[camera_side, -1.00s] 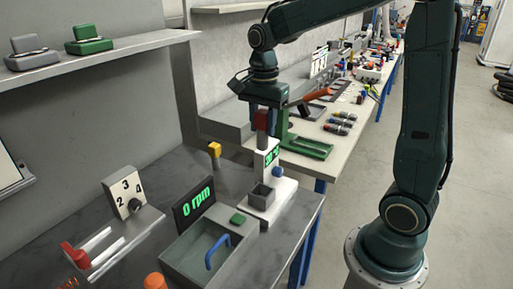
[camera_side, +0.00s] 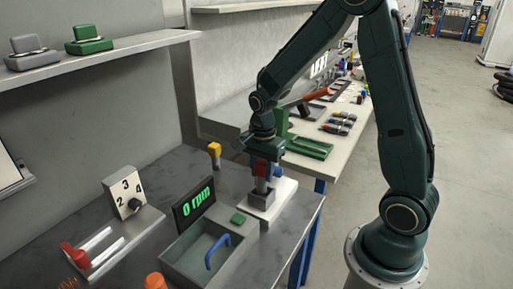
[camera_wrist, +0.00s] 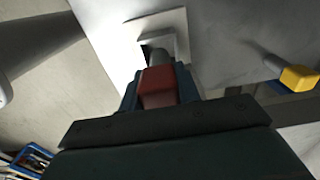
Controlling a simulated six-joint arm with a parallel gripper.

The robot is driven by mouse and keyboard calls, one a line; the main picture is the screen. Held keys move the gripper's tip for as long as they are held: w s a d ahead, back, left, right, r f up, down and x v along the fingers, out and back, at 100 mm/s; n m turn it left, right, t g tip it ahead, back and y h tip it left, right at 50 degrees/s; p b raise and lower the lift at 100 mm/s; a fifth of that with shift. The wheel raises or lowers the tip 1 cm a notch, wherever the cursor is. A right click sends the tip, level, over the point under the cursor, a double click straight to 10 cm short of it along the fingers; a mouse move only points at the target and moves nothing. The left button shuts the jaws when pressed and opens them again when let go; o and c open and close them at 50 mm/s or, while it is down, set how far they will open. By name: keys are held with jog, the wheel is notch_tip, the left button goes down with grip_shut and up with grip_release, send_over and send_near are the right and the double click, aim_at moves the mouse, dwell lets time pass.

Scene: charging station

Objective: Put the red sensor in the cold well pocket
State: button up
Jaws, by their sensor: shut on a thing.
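My gripper (camera_side: 262,163) is shut on the red sensor (camera_side: 261,168), which has a red block on top and a grey rod below. In the wrist view the red block of the sensor (camera_wrist: 158,85) sits between the jaws, with its grey rod pointing at a square grey pocket. The grey pocket (camera_side: 261,200) stands on the front of a white base (camera_side: 283,196). The sensor's lower end is at or just above the pocket's mouth; I cannot tell whether it is inside. The pocket also shows in the wrist view (camera_wrist: 165,28).
A grey box with a blue handle (camera_side: 217,252) and a "0 rpm" display (camera_side: 194,202) stand left of the pocket. A yellow-topped post (camera_side: 214,150) stands behind. A dial panel (camera_side: 124,192) and red-handled slider (camera_side: 75,255) are further left.

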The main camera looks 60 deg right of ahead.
aim_at(262, 184)
jog(key=shift+f, duration=0.15)
jog(key=shift+f, duration=2)
jog(key=shift+f, duration=0.15)
jog(key=shift+f, duration=0.2)
